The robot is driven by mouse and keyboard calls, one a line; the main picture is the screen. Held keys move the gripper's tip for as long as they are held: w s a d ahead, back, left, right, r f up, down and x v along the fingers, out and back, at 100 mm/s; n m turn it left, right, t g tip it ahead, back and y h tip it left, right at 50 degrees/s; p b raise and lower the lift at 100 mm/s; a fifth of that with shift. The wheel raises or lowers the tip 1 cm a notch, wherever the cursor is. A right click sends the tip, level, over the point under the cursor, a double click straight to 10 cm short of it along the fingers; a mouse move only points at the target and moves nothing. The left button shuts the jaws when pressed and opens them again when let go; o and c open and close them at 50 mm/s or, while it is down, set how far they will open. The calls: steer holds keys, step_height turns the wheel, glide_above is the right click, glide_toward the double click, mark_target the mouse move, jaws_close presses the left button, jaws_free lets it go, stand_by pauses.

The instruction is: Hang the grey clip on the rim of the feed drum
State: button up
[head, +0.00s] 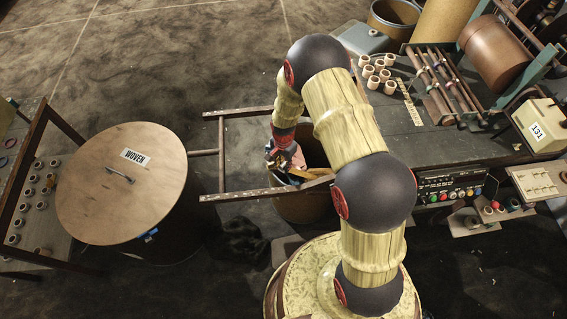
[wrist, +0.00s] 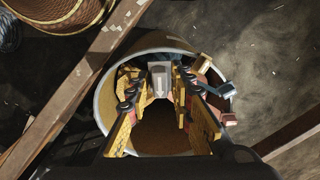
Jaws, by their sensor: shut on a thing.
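My gripper (wrist: 159,88) has yellow fingers and is shut on the grey clip (wrist: 158,76), a small pale block between the fingertips. It is over the mouth of an open drum with a pale rim (wrist: 104,98), and the clip appears near the far side of that rim. I cannot tell whether the clip touches the rim. In the head view my gripper (head: 284,156) is above the open drum (head: 305,208), partly hidden by my arm. The clip cannot be made out there. No label shows on this drum.
A wooden bar (wrist: 88,72) crosses to the left. A lidded drum marked WOVEN (head: 118,205) stands left. A bench (head: 400,135) with several pale rings stands right.

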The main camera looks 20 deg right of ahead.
steer(key=shift+f+b, duration=3.95)
steer(key=shift+f, duration=2.35)
steer(key=o, duration=0.9)
steer(key=shift+o, duration=0.4)
step_height(320, 180, up, 12)
